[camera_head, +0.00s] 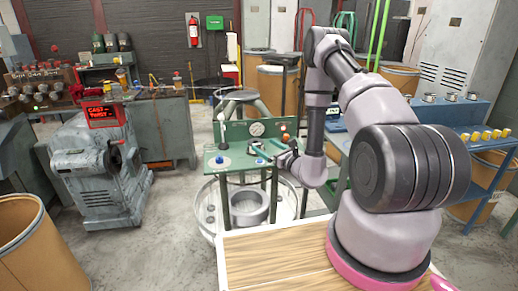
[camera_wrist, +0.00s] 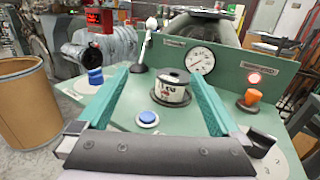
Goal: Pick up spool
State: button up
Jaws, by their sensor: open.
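A small white spool-like cylinder with dark markings and a dark top (camera_wrist: 172,90) stands upright on a dark round base on the green panel, in the middle of the wrist view. I take it for the spool; it is too small to make out in the head view. My gripper (camera_wrist: 157,76) has its two teal fingers spread wide and empty. The cylinder shows between the fingers, nearer the right one; I cannot tell whether the fingertips reach it. In the head view my gripper (camera_head: 268,152) is over the right side of the green console (camera_head: 228,158).
The console carries a gauge (camera_wrist: 201,60), an orange knob (camera_wrist: 251,97), a blue button (camera_wrist: 147,117) and a lever with a white rod (camera_wrist: 146,46). A brown drum (camera_head: 38,245) stands at lower left.

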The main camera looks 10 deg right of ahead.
aim_at(260, 146)
jog(key=f, duration=0.1)
jog(key=d+f+h, duration=0.1)
jog(key=f+m, duration=0.1)
jog(key=shift+s+d+f+h, duration=0.1)
jog(key=shift+s+d+h, duration=0.2)
jog(key=shift+d+h, duration=0.1)
jog(key=x, duration=0.4)
jog(key=shift+w, duration=0.35)
jog(key=shift+d+x, duration=0.2)
jog(key=shift+x, duration=2.75)
jog(key=shift+w, duration=0.1)
jog(key=c, duration=1.3)
jog(key=shift+o, duration=0.2)
